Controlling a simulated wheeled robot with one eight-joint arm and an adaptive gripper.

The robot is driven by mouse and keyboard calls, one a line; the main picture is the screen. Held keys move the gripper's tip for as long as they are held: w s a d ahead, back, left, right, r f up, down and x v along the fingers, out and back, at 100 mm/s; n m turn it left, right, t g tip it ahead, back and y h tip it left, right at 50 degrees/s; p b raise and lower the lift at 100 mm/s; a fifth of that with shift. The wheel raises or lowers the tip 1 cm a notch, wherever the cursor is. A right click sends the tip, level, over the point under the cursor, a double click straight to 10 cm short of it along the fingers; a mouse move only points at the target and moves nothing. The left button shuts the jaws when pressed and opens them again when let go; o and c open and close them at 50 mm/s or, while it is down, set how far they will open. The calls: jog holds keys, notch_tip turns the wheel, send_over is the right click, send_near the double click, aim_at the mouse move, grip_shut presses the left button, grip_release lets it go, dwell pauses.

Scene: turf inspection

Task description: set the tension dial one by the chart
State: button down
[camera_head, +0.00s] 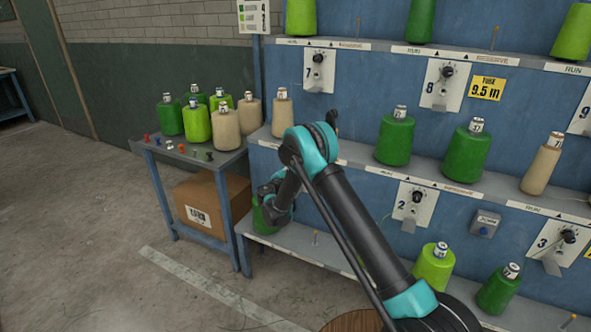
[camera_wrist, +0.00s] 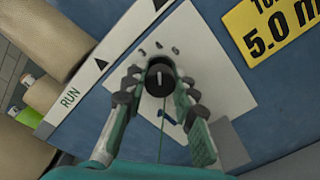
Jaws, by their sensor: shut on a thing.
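In the wrist view my gripper (camera_wrist: 160,77) has its two fingers closed on either side of a round black dial knob (camera_wrist: 160,82). The knob sits on a white plate (camera_wrist: 215,85), and a pale pointer mark on it points roughly up in the picture. Small scale numbers (camera_wrist: 161,48) show above the knob; the plate's lower part is partly covered by the fingers. In the head view my gripper (camera_head: 272,198) is low at the left end of the rack, and the dial it holds is hidden. A chart (camera_head: 253,17) hangs at the top, its text too small to read.
A yellow tag reading 5.0 m (camera_wrist: 275,30) is beside the plate. Beige cones (camera_wrist: 65,35) stand close by on a shelf edge marked RUN (camera_wrist: 75,95). Dials 2 (camera_head: 416,205), 7 (camera_head: 319,70) and 8 (camera_head: 444,85) are on the rack. A side table (camera_head: 190,160) holds several cones.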

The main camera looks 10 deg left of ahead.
jog(key=c, duration=1.2)
grip_release()
jog(key=v, duration=1.2)
